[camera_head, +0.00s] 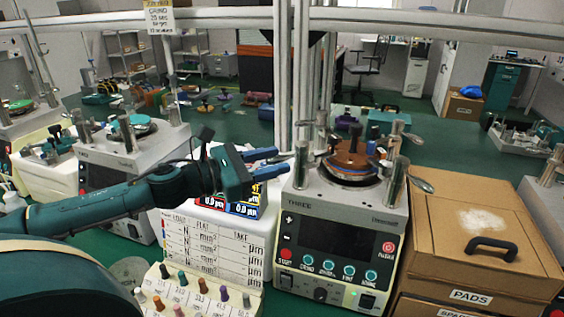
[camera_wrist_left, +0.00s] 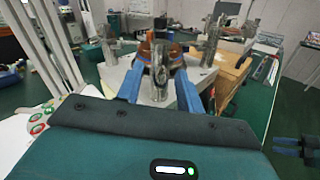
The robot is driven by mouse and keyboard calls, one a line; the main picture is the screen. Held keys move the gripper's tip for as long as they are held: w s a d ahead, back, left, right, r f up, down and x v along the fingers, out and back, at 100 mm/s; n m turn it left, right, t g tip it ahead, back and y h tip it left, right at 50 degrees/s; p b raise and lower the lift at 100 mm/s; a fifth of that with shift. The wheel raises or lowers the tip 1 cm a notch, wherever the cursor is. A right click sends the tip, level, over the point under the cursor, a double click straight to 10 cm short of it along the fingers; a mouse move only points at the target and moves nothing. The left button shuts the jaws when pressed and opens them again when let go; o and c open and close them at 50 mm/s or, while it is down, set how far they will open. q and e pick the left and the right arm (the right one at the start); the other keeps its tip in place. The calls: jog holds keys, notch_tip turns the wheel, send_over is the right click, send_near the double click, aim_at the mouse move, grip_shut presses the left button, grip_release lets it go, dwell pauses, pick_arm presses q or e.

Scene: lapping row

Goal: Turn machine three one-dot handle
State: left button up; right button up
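Machine three (camera_head: 345,235), a pale box labelled THREE, stands right of centre with a round brown-topped plate (camera_head: 350,160) and upright metal posts with lever handles. My left gripper (camera_head: 281,162) is open at the machine's left side, its blue fingers pointing at the left front post (camera_head: 302,166). In the left wrist view a metal post with a lever (camera_wrist_left: 160,75) shows between the spread fingers (camera_wrist_left: 160,95); I cannot tell whether they touch it. Another lever handle (camera_head: 420,184) sticks out at the right. Dot marks are too small to read. My right gripper (camera_wrist_left: 286,146) seems open, low at the right.
A cardboard box with a black handle, marked PADS (camera_head: 485,225), stands close right of the machine. A white chart board (camera_head: 215,245) and a rack of coloured pegs (camera_head: 195,295) are at the left. Rails and upright poles (camera_head: 283,75) rise behind.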

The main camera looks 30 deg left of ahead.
aim_at(291, 156)
pick_arm(q)
jog(key=shift+w+d+r+p, duration=0.1)
jog(key=shift+w+d+p, duration=0.2)
jog(key=shift+w, duration=0.2)
jog(key=shift+w+d, duration=0.4)
jog(key=shift+w, duration=0.2)
jog(key=shift+c, duration=0.3)
grip_shut()
